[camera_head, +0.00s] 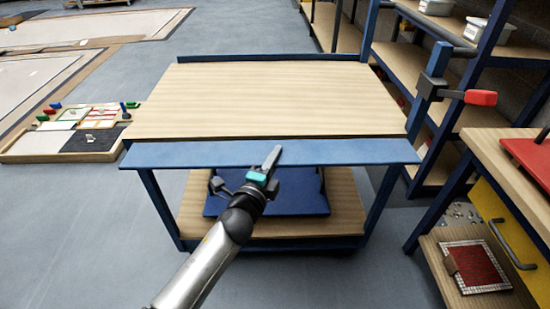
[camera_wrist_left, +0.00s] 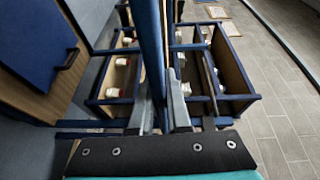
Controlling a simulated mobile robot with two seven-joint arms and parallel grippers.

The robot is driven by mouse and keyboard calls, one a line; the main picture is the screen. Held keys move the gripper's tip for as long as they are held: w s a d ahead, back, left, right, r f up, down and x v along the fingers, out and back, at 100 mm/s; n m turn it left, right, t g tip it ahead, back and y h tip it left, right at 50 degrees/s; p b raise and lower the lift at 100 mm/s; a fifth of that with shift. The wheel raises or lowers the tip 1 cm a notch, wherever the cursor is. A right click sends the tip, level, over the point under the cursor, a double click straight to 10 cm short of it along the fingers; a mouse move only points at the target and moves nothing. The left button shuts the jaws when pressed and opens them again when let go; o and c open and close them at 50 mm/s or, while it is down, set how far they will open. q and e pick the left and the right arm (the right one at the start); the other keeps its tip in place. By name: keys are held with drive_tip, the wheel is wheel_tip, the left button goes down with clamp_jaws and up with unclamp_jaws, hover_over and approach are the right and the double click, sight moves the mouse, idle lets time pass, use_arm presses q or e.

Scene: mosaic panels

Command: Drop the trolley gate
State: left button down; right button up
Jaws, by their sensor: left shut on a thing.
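The trolley has a pale wooden top (camera_head: 265,98) with a blue rim at the back. Its gate (camera_head: 350,152) is a long blue strip along the near edge of the top; I cannot tell its exact tilt. My left gripper (camera_head: 272,160) reaches up from below to the middle of the gate. In the left wrist view, my two fingers (camera_wrist_left: 160,115) stand on either side of a blue bar (camera_wrist_left: 151,45), which looks like the gate seen edge-on. The gripper is shut on it. My right gripper is in neither view.
A blue tray (camera_head: 312,201) lies on the trolley's lower wooden shelf (camera_head: 343,190). A post with a red handle (camera_head: 480,97) stands at the right. Shelving (camera_head: 395,62) is behind it, and a workbench (camera_head: 505,165) is at right. A low mosaic board (camera_head: 30,148) lies left.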

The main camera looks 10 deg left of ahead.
use_arm(q)
drive_tip(key=shift+d+r, duration=0.15)
drive_tip(key=shift+d, duration=0.05)
drive_tip(key=c, duration=1)
unclamp_jaws()
drive_tip(key=shift+o, duration=0.6)
drive_tip(key=shift+a, duration=0.15)
drive_tip(key=shift+s, duration=0.1)
drive_tip(key=shift+s, duration=0.45)
drive_tip(key=s+a+p, duration=0.1)
drive_tip(key=s+p, duration=0.1)
drive_tip(key=s, duration=1.2)
drive_tip(key=shift+a+r, duration=0.2)
drive_tip(key=shift+a, duration=0.15)
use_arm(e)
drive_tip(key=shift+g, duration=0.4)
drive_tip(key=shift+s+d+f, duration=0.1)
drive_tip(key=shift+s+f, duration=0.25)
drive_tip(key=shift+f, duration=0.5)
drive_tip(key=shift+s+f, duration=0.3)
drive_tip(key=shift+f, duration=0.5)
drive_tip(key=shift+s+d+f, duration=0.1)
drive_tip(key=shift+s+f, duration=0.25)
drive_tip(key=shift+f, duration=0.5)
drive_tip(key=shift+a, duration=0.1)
